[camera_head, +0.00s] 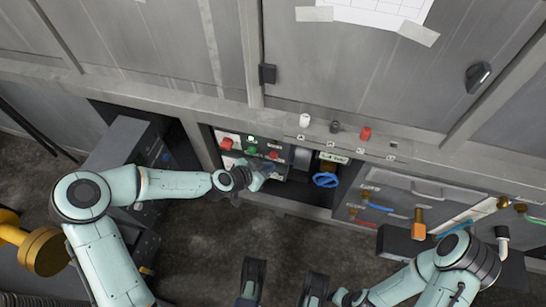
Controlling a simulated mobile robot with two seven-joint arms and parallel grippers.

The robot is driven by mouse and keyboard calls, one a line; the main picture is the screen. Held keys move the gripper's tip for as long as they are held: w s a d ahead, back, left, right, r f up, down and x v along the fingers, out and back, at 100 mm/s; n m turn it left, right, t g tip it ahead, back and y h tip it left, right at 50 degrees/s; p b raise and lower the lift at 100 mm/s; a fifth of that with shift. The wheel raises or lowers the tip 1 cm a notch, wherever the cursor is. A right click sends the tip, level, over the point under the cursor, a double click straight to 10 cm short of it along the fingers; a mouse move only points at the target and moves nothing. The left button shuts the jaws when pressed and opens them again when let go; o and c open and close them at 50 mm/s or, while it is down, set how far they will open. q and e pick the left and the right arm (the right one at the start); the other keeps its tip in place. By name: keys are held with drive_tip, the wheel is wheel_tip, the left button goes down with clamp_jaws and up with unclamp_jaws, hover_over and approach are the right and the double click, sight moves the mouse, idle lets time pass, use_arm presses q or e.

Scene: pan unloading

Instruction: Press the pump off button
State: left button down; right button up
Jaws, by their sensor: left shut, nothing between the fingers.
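A control panel (238,137) on the low front of the machine carries a red button (226,143) at its left, a green button (251,150) in the middle and another red button (273,155) at its right. Their labels are too small to read, so I cannot tell which is pump off. My left gripper (262,176) is shut and empty, just in front of the panel's lower right part, below the right red button. I cannot tell whether it touches the panel. My right arm comes in at the bottom right; its fingers are not clearly visible.
A blue ring handle (325,180) sits in the recess right of the panel. White, dark and red knobs (365,133) stand on the ledge above. An orange-handled valve (418,224) projects at the right. The dark floor (205,245) in front is mostly clear.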

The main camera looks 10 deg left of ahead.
use_arm(q)
drive_tip(key=shift+w, duration=0.15)
drive_tip(key=shift+w, duration=0.3)
drive_tip(key=shift+w+b, duration=0.35)
drive_tip(key=shift+w, duration=0.15)
idle(0.6)
idle(0.4)
drive_tip(key=shift+s+p, duration=0.55)
drive_tip(key=shift+s, duration=0.4)
drive_tip(key=shift+s, duration=0.1)
drive_tip(key=s+p, duration=0.2)
drive_tip(key=s, duration=0.2)
drive_tip(key=shift+s+a, duration=0.1)
drive_tip(key=shift+s, duration=0.3)
idle(0.4)
